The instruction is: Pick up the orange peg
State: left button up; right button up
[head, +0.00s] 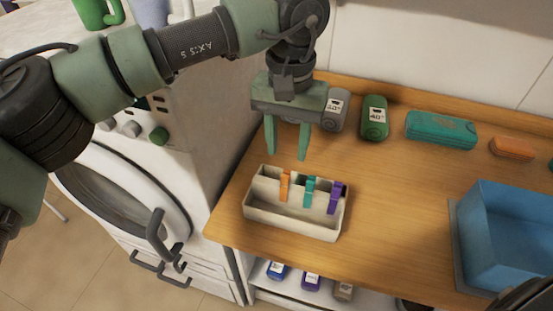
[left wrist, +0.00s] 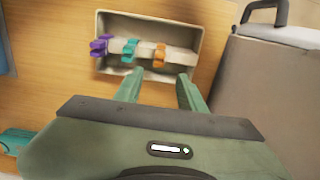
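The orange peg (head: 284,187) is clipped upright on the divider of a beige tray (head: 292,228) on the wooden counter. In the left wrist view the orange peg (left wrist: 159,56) is the rightmost of the row. A teal peg (head: 309,190) and a purple peg (head: 334,199) sit beside it on the same divider. My left gripper (head: 287,155) points down, open and empty, above and behind the tray. In the left wrist view its fingertips (left wrist: 158,82) are apart, just short of the orange peg and not touching it.
A grey tin (head: 336,110), a green tin (head: 374,118), a teal case (head: 440,130) and an orange box (head: 511,148) stand along the back. A blue bin (head: 510,235) is at right. The washing machine (head: 135,200) adjoins the left. The counter's middle is clear.

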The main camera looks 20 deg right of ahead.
aim_at(286, 173)
pick_arm(q)
jog(key=shift+s+f, duration=0.25)
jog(key=shift+f, duration=0.05)
jog(key=shift+s+a+f+p, duration=0.1)
jog(key=shift+s+f+p, duration=0.3)
jog(key=shift+f, duration=0.2)
jog(key=shift+s+a+f+p, duration=0.1)
jog(key=shift+s+f+p, duration=0.15)
jog(key=shift+s+f, duration=0.25)
jog(key=f, duration=0.1)
jog(key=w+f, duration=0.1)
jog(key=f, duration=0.1)
jog(key=shift+p, duration=0.4)
jog(key=shift+f, duration=0.55)
grip_shut()
pick_arm(e)
jog(key=shift+s+r, duration=0.35)
jog(key=shift+s, duration=0.45)
jog(key=shift+s+r, duration=0.35)
jog(key=shift+s, duration=0.4)
jog(key=shift+s+r, duration=0.35)
jog(key=shift+s, duration=0.45)
